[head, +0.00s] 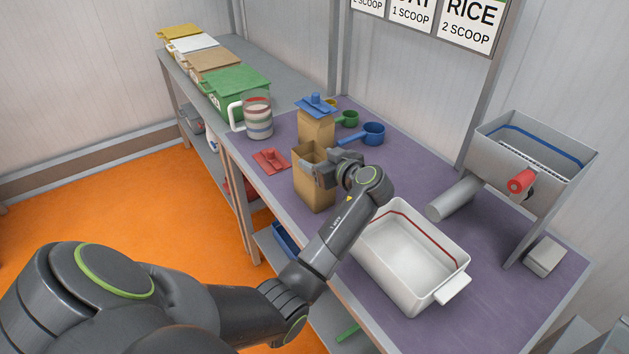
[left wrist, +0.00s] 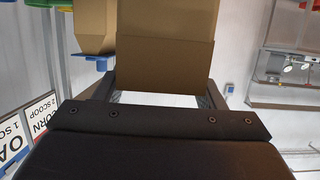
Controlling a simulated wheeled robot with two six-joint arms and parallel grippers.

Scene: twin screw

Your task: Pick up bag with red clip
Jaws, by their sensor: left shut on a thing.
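An open brown paper bag (head: 313,190) stands upright on the purple table mat, with no clip on it. My left gripper (head: 330,168) is shut on its upper right side. In the left wrist view the brown bag (left wrist: 165,50) is between the fingers (left wrist: 158,98). I cannot tell whether its base touches the mat. A red clip (head: 271,161) lies flat on the mat to the left of the bag. A second brown bag (head: 316,125) with a blue clip (head: 316,105) on top stands just behind. My right gripper is not in view.
A white tray (head: 462,268) lies right of the arm, and a grey hopper (head: 490,135) stands behind it. A striped pitcher (head: 252,118), a green scoop (head: 347,119) and a blue scoop (head: 372,133) are near the bags. Lidded bins (head: 238,90) line the far left.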

